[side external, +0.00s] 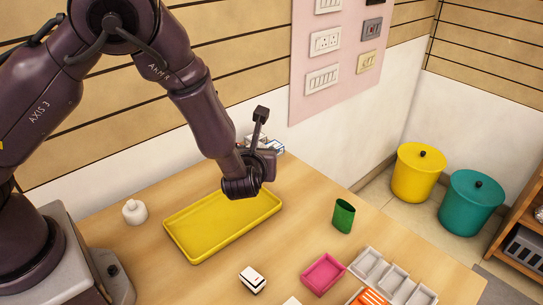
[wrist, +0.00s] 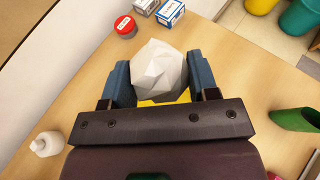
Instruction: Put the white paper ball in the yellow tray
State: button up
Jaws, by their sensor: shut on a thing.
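The white paper ball (wrist: 159,70) is a faceted, crumpled shape held between the two blue fingers of my gripper (wrist: 160,82) in the wrist view. My gripper is shut on it. In the side view my gripper (side external: 243,190) is at the far right end of the yellow tray (side external: 205,235), and the ball is hidden there behind my wrist. The tray is a shallow rectangle lying on the table, and no object shows on its visible floor. A strip of the yellow tray also shows below the ball in the wrist view (wrist: 150,103).
A white bottle (side external: 134,212) stands left of the tray. A green cup (side external: 343,215), a pink tray (side external: 323,273) and a grey compartment tray (side external: 392,277) are to the right. Small boxes (wrist: 170,12) and a red-lidded tin (wrist: 125,27) lie beyond the ball.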

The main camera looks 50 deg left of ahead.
jog(key=s+a+f+m+h, duration=0.1)
jog(key=s+a+f+m, duration=0.15)
jog(key=s, duration=0.25)
jog(key=m+t+h, duration=0.2)
jog(key=h, duration=0.1)
send_over(223, 220)
notch_tip(223, 220, down, 2)
jog(key=shift+n, duration=0.25)
jog(key=shift+f, duration=3.7)
jog(key=o, duration=0.9)
jog(key=shift+f, duration=0.15)
